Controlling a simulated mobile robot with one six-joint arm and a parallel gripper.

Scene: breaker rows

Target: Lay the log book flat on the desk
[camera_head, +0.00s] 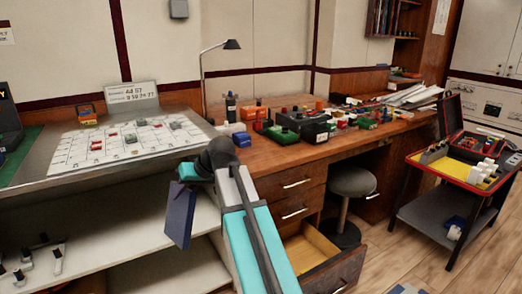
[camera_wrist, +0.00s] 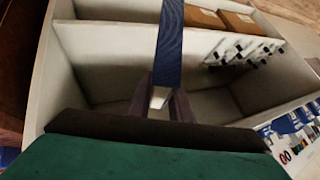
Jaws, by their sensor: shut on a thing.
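The log book is most likely the dark blue flat thing (camera_head: 180,215) in my gripper (camera_head: 190,174). It hangs upright below the jaws, in front of the open white shelves. In the wrist view it shows edge-on as a narrow blue strip (camera_wrist: 170,45) between the fingers of my gripper (camera_wrist: 161,98), which are shut on it. The wooden desk (camera_head: 262,160) stands to the right of my gripper, its top higher than the hanging book's lower edge. My arm hides part of the desk's front.
Coloured blocks and boxes (camera_head: 285,135) and papers (camera_head: 415,96) crowd the desk's back; its front strip is clearer. A lower drawer (camera_head: 310,252) stands open. A stool (camera_head: 352,182) and a tool cart (camera_head: 455,170) are to the right. A sloped diagram board (camera_head: 75,172) is left.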

